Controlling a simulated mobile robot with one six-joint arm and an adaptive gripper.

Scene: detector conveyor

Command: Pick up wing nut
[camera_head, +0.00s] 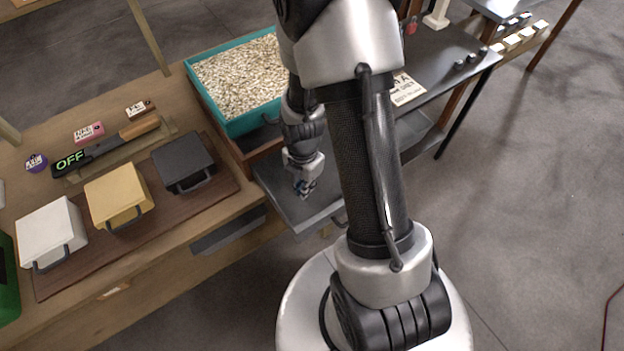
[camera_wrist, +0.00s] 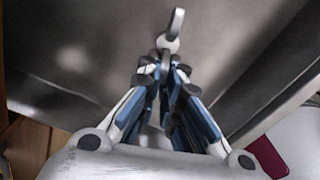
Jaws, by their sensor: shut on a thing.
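My gripper (camera_head: 304,189) points down over a grey metal tray (camera_head: 285,208) in the head view. In the wrist view the blue-lined fingers (camera_wrist: 165,72) meet at their tips. The gripper is shut on a small pale metal piece, the wing nut (camera_wrist: 173,30); a rounded part and an upright wing stick out past the fingertips. The rest of it is hidden between the fingers. In the head view the wing nut is too small to make out. I cannot tell whether it touches the tray.
A teal bin (camera_head: 225,128) of pale pellets stands behind the tray. White (camera_head: 48,232), yellow (camera_head: 117,196) and dark grey (camera_head: 183,162) lidded boxes sit on a board at left.

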